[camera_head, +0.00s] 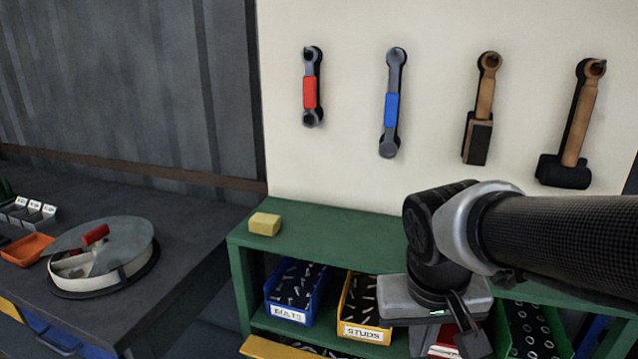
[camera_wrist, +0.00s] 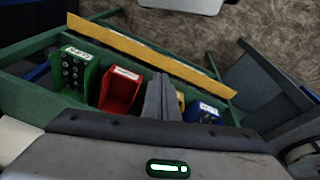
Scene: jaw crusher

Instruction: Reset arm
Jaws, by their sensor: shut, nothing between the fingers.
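My arm comes in from the right in the head view and bends down over the green shelf unit (camera_head: 340,235). My gripper (camera_head: 472,342) points downward in front of the shelf, near the red bin. Its fingers are shut with nothing between them. In the wrist view the closed fingers (camera_wrist: 163,98) stand up in the middle, between the red bin (camera_wrist: 122,92) and the yellow bin. The gripper hides part of the bins in both views.
A blue bolts bin (camera_head: 296,290) and yellow studs bin (camera_head: 363,310) sit on the shelf. A yellow block (camera_head: 264,224) lies on top. A round container (camera_head: 105,255) stands on the left table.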

